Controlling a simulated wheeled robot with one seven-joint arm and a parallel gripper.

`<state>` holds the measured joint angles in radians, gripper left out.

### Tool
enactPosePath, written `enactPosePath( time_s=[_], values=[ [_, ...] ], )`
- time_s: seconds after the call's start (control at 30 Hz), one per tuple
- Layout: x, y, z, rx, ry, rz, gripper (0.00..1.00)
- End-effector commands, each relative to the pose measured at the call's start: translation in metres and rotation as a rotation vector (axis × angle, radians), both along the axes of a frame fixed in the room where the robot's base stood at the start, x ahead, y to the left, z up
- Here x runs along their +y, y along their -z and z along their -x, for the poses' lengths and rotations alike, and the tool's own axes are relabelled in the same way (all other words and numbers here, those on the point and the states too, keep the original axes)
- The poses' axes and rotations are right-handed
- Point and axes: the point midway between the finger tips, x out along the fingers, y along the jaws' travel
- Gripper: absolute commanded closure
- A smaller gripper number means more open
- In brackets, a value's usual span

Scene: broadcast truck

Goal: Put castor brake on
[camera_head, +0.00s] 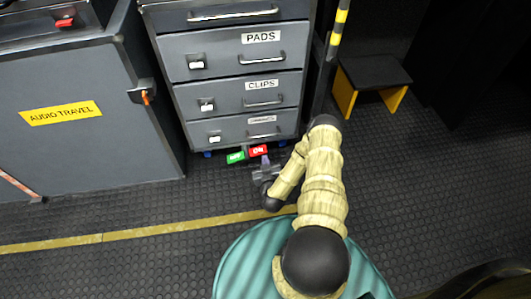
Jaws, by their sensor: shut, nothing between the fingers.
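The castor brake shows as a green tab (235,157) and a red tab (258,151) with white lettering, low at the front bottom edge of the grey drawer cabinet (237,70). The lettering is too small to read surely. My gripper (265,161) is shut and empty, low near the floor just in front of the red tab. I cannot tell whether it touches the tab. A blue castor part (207,154) shows under the cabinet's left corner; the rest of the castors is hidden by the cabinet and my arm.
A grey case marked AUDIO TRAVEL (62,112) with an orange latch stands close left of the cabinet. A yellow-and-black pole (338,30) rises at its right. A small black step with yellow legs (373,72) stands beyond. The ribbed floor at right is clear.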

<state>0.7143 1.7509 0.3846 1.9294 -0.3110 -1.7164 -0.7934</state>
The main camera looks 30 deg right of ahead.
Motion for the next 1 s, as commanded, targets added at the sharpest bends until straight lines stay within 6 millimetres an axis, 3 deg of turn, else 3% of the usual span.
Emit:
enactPosePath(
  time_s=[0.17,0.37,0.87,1.0],
  values=[
    [0.0,0.0,-0.002,0.0,-0.001,0.0,1.0],
    [-0.006,0.007,-0.017,-0.001,0.001,0.0,1.0],
    [-0.035,0.029,-0.095,-0.002,0.002,0.0,1.0],
    [-0.038,0.05,-0.09,0.003,0.001,-0.003,1.0]
  ],
)
